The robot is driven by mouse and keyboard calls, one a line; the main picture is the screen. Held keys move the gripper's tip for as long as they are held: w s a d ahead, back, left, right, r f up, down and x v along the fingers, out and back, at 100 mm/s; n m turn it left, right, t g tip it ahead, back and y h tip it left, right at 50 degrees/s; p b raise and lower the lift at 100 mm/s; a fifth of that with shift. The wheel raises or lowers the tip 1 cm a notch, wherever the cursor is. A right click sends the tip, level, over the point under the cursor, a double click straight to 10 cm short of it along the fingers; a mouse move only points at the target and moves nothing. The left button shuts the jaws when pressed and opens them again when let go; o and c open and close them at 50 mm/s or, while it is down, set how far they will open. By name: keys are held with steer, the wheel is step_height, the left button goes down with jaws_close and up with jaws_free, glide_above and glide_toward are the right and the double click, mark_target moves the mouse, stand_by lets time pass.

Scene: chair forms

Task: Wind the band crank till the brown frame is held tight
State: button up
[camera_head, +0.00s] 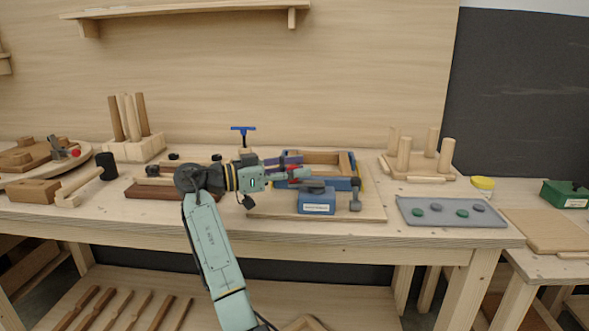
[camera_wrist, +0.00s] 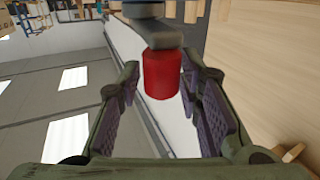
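The brown frame (camera_head: 320,157) lies on a board at the back of the bench, with a blue band (camera_head: 340,183) around it. A blue crank box (camera_head: 317,201) with a white label stands at its front. The crank's red knob (camera_head: 294,172) shows at my gripper (camera_head: 289,168). In the wrist view the red knob (camera_wrist: 162,75) hangs from a grey crank arm (camera_wrist: 158,36), between the purple-padded fingers of my gripper (camera_wrist: 160,85). The fingers are apart, with a clear gap on the left side and a small one on the right. My gripper hides part of the frame's left side.
A blue T-handle (camera_head: 243,130) stands upright behind my gripper. A grey tray with round pieces (camera_head: 453,222) and a peg stand (camera_head: 418,176) are to the right. A mallet (camera_head: 88,178) and a pegged block (camera_head: 132,150) are to the left.

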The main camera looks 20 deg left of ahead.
steer(key=shift+o, duration=0.7)
steer(key=shift+a, duration=0.15)
steer(key=shift+s+a+r, duration=0.1)
steer(key=v, duration=1.1)
steer(key=shift+s+a, duration=0.3)
